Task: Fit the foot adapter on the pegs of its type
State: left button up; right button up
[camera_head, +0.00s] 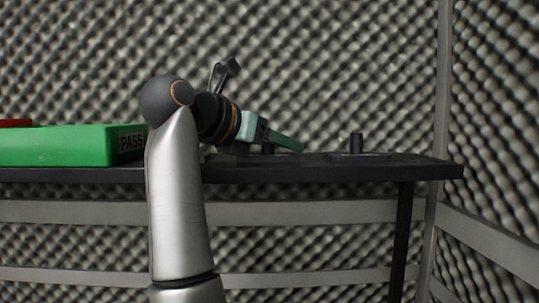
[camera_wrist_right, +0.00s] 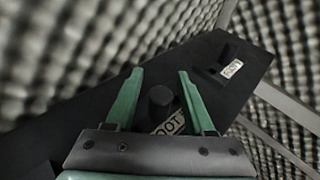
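My right gripper (camera_head: 298,146) reaches over the black table from the left, pointing right and slightly down. In the right wrist view its green fingers (camera_wrist_right: 160,74) are spread. A dark round-topped cylinder (camera_wrist_right: 160,98) shows between and below them, apart from both fingers. A white label (camera_wrist_right: 168,124) ending in "OOT" lies in front of it. A second dark upright piece (camera_wrist_right: 227,51) with a white label stands farther right; the head view shows an upright peg (camera_head: 356,143) on a flat base. I cannot tell whether either piece is the foot adapter or only a peg. My left gripper is out of view.
A green box (camera_head: 70,146) marked "PASS" stands on the table's left part, with a red thing (camera_head: 15,122) behind it. The black table (camera_head: 425,166) ends at the right near a grey post (camera_head: 440,100). Foam walls stand behind.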

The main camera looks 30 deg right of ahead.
grip_shut()
jog(key=shift+f, duration=0.1)
dwell(0.3)
